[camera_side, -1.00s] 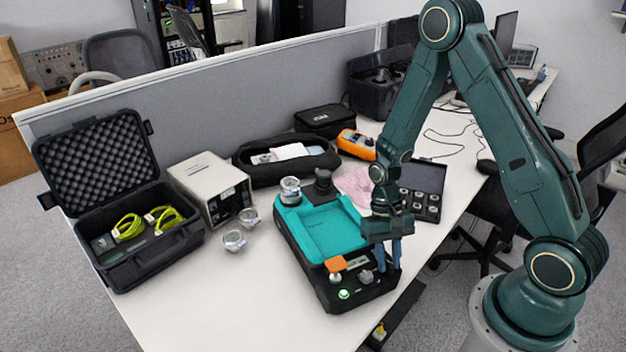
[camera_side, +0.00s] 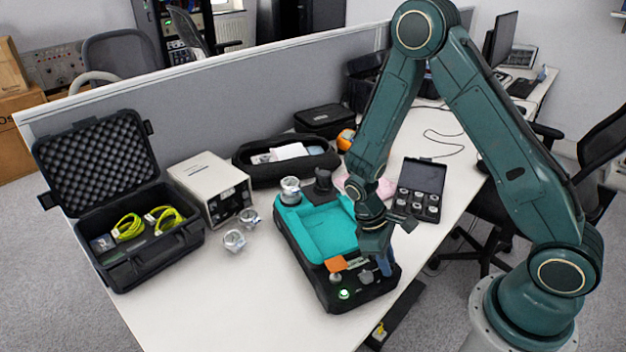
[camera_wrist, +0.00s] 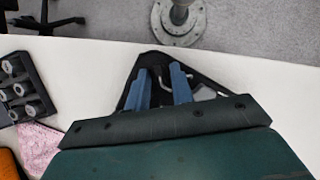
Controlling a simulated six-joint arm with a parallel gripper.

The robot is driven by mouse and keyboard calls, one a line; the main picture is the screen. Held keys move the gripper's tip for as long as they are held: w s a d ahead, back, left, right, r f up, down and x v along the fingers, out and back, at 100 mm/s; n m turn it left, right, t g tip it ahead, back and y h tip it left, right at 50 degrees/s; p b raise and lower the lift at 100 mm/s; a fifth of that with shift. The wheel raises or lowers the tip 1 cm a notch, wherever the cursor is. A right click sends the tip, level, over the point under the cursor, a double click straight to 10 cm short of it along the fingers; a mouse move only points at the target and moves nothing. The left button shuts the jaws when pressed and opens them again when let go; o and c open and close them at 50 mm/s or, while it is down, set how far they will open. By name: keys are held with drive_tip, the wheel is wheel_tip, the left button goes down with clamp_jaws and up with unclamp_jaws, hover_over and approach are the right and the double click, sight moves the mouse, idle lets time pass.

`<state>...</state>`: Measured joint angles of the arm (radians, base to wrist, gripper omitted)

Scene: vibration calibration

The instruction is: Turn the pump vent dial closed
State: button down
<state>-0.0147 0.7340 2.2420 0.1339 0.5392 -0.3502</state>
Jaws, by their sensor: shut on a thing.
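The calibration unit (camera_side: 300,262) is a black case with a teal tray (camera_side: 322,235) on top, lying on the white bench. Its front panel has an orange tab (camera_side: 336,264), small knobs (camera_side: 366,278) and a green-lit button (camera_side: 344,294). My gripper (camera_side: 385,268) points down at the panel's right corner, its blue fingers low against the unit. In the wrist view its two fingers (camera_wrist: 160,80) stand over the black corner of the unit (camera_wrist: 205,88). It is shut on what seems to be the pump vent dial; the fingers hide the dial, so its angle cannot be read.
A black box of small cylinders (camera_side: 418,190) and a pink cloth (camera_side: 350,186) lie behind my gripper. Metal fittings (camera_side: 234,241), a beige instrument (camera_side: 210,185) and an open black case (camera_side: 125,215) stand to the left. The bench front is clear.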

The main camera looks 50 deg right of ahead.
drive_tip(key=shift+n, duration=0.6)
drive_tip(key=c, duration=1.2)
unclamp_jaws()
drive_tip(key=shift+c, duration=0.2)
drive_tip(key=shift+r, duration=0.15)
drive_tip(key=v, duration=1.3)
drive_tip(key=shift+a+r, duration=0.25)
drive_tip(key=shift+a, duration=0.1)
